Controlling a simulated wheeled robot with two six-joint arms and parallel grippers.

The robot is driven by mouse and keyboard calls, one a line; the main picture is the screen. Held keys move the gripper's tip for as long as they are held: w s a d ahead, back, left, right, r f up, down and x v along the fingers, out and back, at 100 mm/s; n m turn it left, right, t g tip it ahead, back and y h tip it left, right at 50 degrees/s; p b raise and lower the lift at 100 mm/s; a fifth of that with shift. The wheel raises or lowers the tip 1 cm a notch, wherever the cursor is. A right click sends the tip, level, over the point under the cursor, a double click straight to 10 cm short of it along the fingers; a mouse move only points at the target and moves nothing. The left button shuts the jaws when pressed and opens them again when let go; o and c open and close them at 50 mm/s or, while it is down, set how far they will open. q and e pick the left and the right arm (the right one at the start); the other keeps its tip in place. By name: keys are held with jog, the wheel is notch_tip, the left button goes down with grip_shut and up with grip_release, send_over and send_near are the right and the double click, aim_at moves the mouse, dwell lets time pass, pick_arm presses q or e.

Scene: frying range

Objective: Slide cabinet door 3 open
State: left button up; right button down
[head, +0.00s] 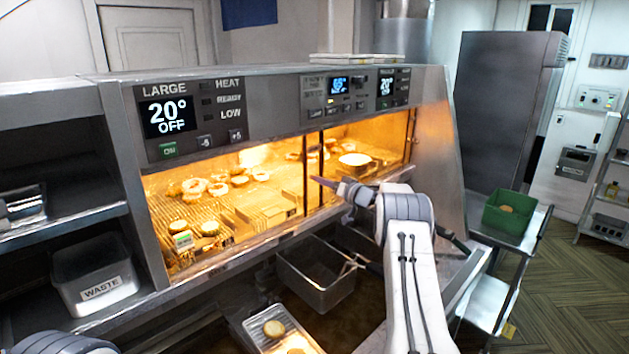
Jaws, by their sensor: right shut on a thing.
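The warming cabinet (285,75) has a lit interior behind a row of front doors. Dark upright door edges (306,172) stand near the middle of its opening. I take the door at my right gripper to be cabinet door 3; no door number is readable. My right gripper (322,182) reaches in from the right, shut on the upright edge of that door. The fingertips are small and the exact contact is hard to see. Of my left arm only a link shows at the bottom left corner; its gripper is out of view.
Fried pieces (218,189) lie on racks inside the cabinet. A waste bin (92,280) stands on the left shelf. A green bin (509,213) stands on a side table at right.

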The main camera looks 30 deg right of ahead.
jog(key=c, duration=0.9)
grip_release()
jog(key=shift+o, duration=0.2)
jog(key=shift+s, duration=0.1)
jog(key=b+v, duration=0.5)
jog(key=v, duration=0.5)
jog(key=shift+b, duration=0.4)
jog(key=shift+s, duration=0.2)
